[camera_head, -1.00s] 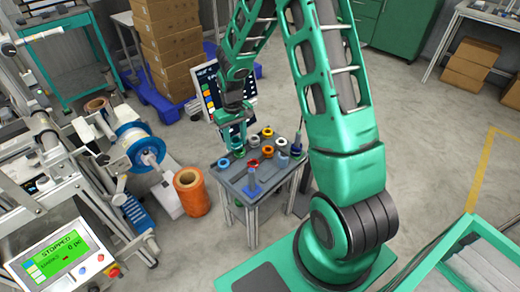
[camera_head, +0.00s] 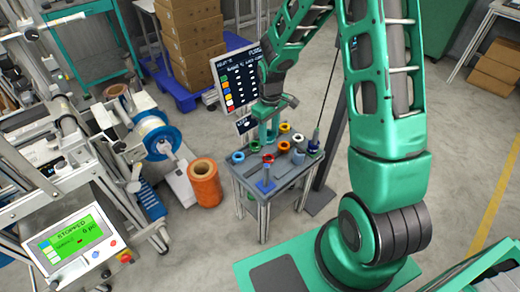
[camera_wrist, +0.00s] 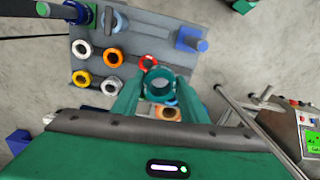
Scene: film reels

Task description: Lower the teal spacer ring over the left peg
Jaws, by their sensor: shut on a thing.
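My gripper (camera_head: 268,137) hangs above the back of the small grey table. In the wrist view (camera_wrist: 160,92) its two teal fingers are shut on the teal spacer ring (camera_wrist: 160,83), which is held clear of the table with its hole facing the camera. In the head view I cannot make out the held ring against the fingers.
The grey table (camera_head: 285,181) carries several rings, among them red (camera_head: 268,158), yellow (camera_head: 284,128), white (camera_head: 298,156) and a blue one (camera_head: 238,157). A screen (camera_head: 238,80) stands behind. An orange spool (camera_head: 205,184) and a winding machine stand left.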

